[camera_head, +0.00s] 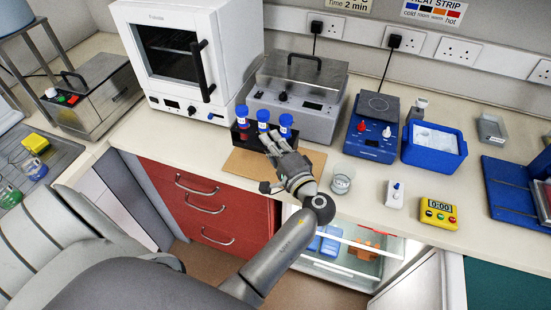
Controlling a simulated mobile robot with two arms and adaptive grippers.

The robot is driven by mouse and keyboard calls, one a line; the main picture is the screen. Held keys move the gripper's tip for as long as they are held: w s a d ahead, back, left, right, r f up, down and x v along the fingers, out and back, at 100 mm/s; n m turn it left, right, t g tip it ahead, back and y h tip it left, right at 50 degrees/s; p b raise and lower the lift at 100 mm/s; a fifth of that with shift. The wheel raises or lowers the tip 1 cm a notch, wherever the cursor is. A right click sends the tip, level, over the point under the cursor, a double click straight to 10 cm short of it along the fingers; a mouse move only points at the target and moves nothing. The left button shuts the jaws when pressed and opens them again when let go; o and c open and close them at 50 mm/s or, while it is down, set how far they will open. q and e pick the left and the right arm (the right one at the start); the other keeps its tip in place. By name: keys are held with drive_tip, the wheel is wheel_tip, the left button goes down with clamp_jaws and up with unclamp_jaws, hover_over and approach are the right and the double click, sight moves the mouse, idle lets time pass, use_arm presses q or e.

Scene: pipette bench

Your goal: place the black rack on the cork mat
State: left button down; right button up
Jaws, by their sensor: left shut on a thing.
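The black rack (243,138) holds blue-capped tubes (263,116) and is at the back edge of the brown cork mat (247,167), in front of the grey water bath. My left gripper (280,142) reaches in from the front and is shut on the rack. The gripper covers the rack's right front part. I cannot tell whether the rack's underside touches the mat or is a little above it. My right gripper is not in view.
A white oven (184,55), a grey lidded bath (298,95), a blue hotplate (372,128) and a blue ice tub (433,147) line the back. A yellow timer (438,212) sits at the front right.

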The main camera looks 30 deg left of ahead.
use_arm(q)
drive_tip(key=w+f+b, duration=0.1)
drive_tip(key=f, duration=0.1)
drive_tip(key=w+a+f+b, duration=0.1)
drive_tip(key=w+f+b, duration=0.1)
drive_tip(key=shift+f+b, duration=1.1)
drive_tip(key=shift+f, duration=0.4)
drive_tip(key=shift+f, duration=0.1)
drive_tip(key=c, duration=1.5)
unclamp_jaws()
drive_tip(key=shift+a, duration=0.1)
